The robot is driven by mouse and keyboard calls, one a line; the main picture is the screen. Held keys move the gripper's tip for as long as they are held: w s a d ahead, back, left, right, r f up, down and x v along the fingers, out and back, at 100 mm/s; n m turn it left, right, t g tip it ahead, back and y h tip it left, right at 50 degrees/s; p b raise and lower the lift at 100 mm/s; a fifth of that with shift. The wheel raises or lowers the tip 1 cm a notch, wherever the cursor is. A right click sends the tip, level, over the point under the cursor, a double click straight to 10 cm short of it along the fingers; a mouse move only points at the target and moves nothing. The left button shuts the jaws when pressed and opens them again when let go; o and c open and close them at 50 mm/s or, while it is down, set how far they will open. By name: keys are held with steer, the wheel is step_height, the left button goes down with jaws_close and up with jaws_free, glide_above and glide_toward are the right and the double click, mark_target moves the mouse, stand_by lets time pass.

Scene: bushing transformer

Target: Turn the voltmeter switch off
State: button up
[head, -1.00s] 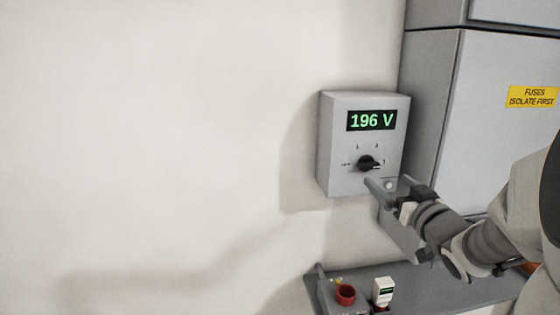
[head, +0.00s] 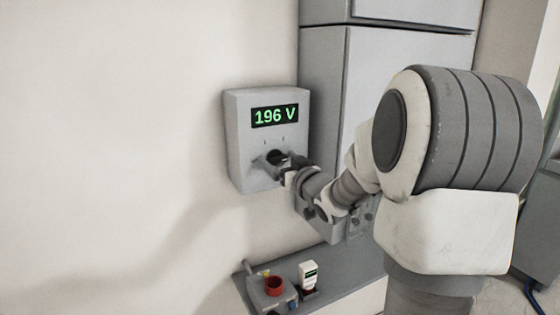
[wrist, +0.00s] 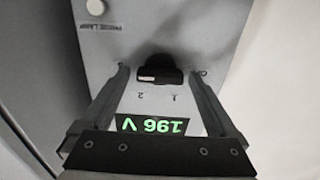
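The voltmeter (head: 245,140) is a grey wall box with a lit green display (head: 274,116) reading 196 V. Its black switch knob (head: 277,157) sits below the display and is partly covered by my gripper in the head view. In the wrist view the picture is upside down, and the knob (wrist: 160,69) lies crosswise with a pale mark at its left end. Marks 1 and 2 show beside it. My gripper (wrist: 158,77) is open, one finger on each side of the knob, with small gaps visible. Fingertip depth is hard to tell.
A pale round button (wrist: 95,7) is on the box near the knob. A grey cabinet (head: 320,95) stands right of the voltmeter. A shelf (head: 350,281) below holds a red round part (head: 275,286) and a small white device (head: 309,273). The wall at left is bare.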

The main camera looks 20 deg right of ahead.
steer(key=c, duration=1.2)
